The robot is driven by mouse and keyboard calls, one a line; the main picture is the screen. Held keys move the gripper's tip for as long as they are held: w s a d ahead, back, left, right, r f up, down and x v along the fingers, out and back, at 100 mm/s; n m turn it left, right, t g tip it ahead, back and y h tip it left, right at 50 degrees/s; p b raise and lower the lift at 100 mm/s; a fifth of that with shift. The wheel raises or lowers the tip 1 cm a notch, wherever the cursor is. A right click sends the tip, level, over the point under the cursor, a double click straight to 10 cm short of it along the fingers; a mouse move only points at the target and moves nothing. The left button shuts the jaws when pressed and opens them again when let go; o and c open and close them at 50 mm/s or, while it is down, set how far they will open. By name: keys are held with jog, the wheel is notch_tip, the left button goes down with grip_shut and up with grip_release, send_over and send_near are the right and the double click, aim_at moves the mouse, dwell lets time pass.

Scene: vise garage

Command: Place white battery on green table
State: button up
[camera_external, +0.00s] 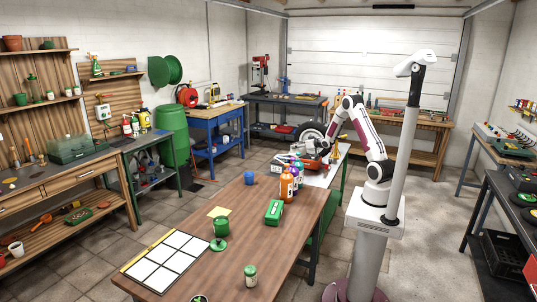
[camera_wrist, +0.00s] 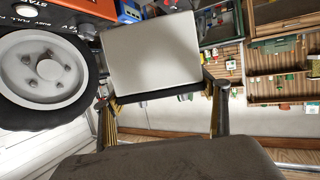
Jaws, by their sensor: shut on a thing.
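My gripper (camera_wrist: 160,92) is shut on a white, box-shaped thing with a plain flat face, which I take for the white battery (camera_wrist: 152,50). A finger lies on each side of its lower edge in the wrist view. In the external view my gripper (camera_external: 314,148) is over the white-topped bench beside the wheel; the battery cannot be made out there. That bench has a white top (camera_external: 322,179) and green sides. Another table with a green frame (camera_external: 152,141) stands at the left; I cannot tell which is the green table.
A wheel (camera_wrist: 45,75) and an orange device (camera_wrist: 40,12) are close to the battery's left. Several bottles (camera_external: 289,184) stand near the bench.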

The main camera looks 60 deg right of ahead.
notch_tip(320, 180, down, 9)
jog(key=shift+f, duration=0.2)
dwell(0.3)
jog(key=shift+f, duration=0.1)
dwell(0.4)
jog(key=shift+f, duration=3.2)
jog(key=shift+f, duration=0.7)
jog(key=o, duration=2.1)
jog(key=shift+s+f, duration=0.1)
jog(key=shift+f, duration=0.15)
jog(key=shift+s+a+r, duration=0.1)
jog(key=shift+v, duration=5.8)
